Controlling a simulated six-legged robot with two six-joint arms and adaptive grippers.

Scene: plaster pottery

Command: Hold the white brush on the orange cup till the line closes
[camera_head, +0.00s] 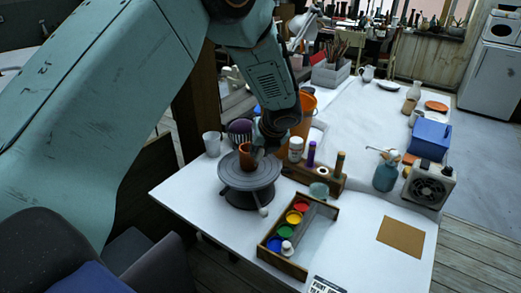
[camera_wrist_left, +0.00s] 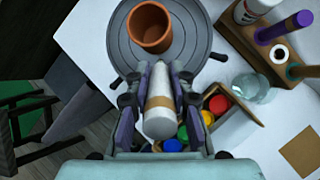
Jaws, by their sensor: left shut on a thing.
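The orange cup (camera_head: 246,158) stands upright on the round grey turntable (camera_head: 249,192) near the table's front left. It also shows in the left wrist view (camera_wrist_left: 150,27), with its open mouth toward the camera. My left gripper (camera_head: 268,143) is right beside the cup. In the left wrist view my left gripper (camera_wrist_left: 160,76) is shut on the white brush (camera_wrist_left: 161,112), which has a tan band. The brush's far end points toward the cup's near side. I cannot tell whether it touches. In the head view the brush is hidden. My right gripper is out of view.
A wooden paint tray (camera_head: 272,256) with several colour pots is in front of the turntable. A wooden holder (camera_head: 321,180) with tubes stands right of it. A white mug (camera_head: 212,144) is behind left. An orange bucket (camera_head: 304,120) stands behind my gripper.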

